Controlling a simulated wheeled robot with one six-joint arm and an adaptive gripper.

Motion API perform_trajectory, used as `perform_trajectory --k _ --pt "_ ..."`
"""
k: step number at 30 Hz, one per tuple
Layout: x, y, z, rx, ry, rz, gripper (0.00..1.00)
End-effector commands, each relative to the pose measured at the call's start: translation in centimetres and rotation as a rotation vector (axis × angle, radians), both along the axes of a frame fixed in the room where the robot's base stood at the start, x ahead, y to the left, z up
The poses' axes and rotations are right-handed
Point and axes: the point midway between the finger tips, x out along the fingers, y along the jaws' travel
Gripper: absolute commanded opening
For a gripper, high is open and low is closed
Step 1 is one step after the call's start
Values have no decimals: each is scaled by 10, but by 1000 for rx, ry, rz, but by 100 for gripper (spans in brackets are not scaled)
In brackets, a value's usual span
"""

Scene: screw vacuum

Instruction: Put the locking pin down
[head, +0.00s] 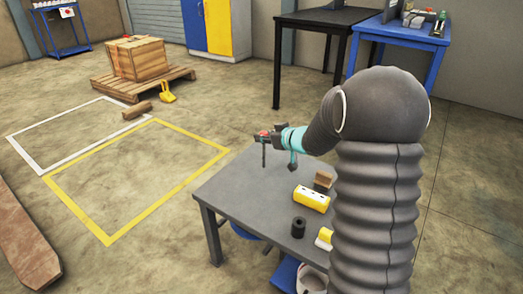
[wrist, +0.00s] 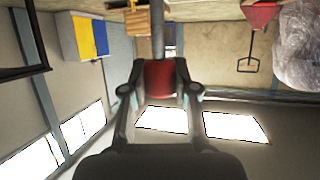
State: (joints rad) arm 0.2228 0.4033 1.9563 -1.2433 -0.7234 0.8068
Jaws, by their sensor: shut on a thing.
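The locking pin has a red head and a grey shaft. In the wrist view the red head (wrist: 159,78) sits between the fingertips of my gripper (wrist: 159,82), which is shut on it. In the head view my gripper (head: 268,136) is above the far left part of the grey table (head: 240,190). The pin's dark shaft (head: 263,156) hangs down from it, roughly upright. The shaft looks clear of the tabletop, though the exact gap is hard to judge.
On the table's right side are a yellow block with holes (head: 311,199), a wooden block (head: 323,180) and a black cylinder (head: 298,227). A yellow item (head: 325,236) is partly hidden by my arm. The table's left part is clear.

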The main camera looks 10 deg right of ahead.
Motion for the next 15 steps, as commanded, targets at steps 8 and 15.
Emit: perform_trajectory --k 8,15 --pt "7 9 -14 1 2 -2 0" --pt "6 9 -46 1 3 -1 0"
